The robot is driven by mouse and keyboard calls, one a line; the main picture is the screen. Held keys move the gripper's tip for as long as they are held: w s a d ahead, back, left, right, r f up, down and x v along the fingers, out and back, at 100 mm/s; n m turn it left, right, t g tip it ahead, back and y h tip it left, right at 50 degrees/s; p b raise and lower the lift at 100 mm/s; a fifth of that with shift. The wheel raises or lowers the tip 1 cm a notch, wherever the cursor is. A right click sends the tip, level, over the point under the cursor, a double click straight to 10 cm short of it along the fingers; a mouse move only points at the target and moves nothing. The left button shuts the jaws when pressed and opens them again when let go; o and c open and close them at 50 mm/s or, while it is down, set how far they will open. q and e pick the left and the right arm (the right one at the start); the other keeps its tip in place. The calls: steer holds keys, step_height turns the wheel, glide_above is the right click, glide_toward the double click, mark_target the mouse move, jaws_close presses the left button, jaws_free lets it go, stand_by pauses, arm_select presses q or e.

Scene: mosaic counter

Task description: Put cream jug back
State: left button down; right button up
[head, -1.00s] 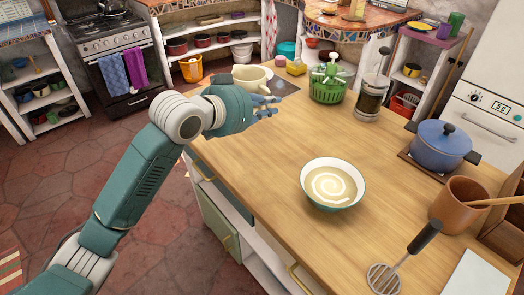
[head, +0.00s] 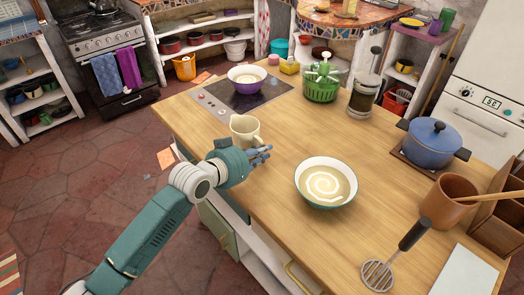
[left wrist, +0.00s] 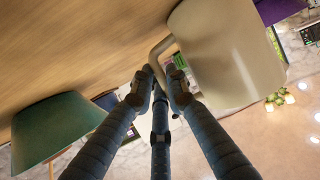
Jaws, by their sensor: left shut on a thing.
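The cream jug (head: 243,129), a cream-coloured jug with a side handle, is upright near the counter's left edge, in front of the hob. My left gripper (head: 259,156) is just in front of it, shut on its handle. In the left wrist view the fingers (left wrist: 160,82) close around the handle beside the jug's body (left wrist: 215,50). I cannot tell whether the jug's base touches the counter. A teal bowl (head: 312,198) with pale soup and a white cream swirl stands to the right of the gripper. My right gripper is out of view.
A purple bowl (head: 246,89) stands on the black hob (head: 222,99) behind the jug. A green spinner (head: 321,90), a glass press (head: 363,98), a blue pot (head: 432,146) and a masher (head: 378,275) stand or lie further right.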

arm_select(q)
steer(key=c, duration=1.7)
jaws_free()
steer(key=shift+r, duration=0.1)
steer(key=shift+s+a, duration=0.2)
steer(key=b+v, duration=0.1)
steer(key=v, duration=1)
steer(key=shift+s+a+r, duration=0.15)
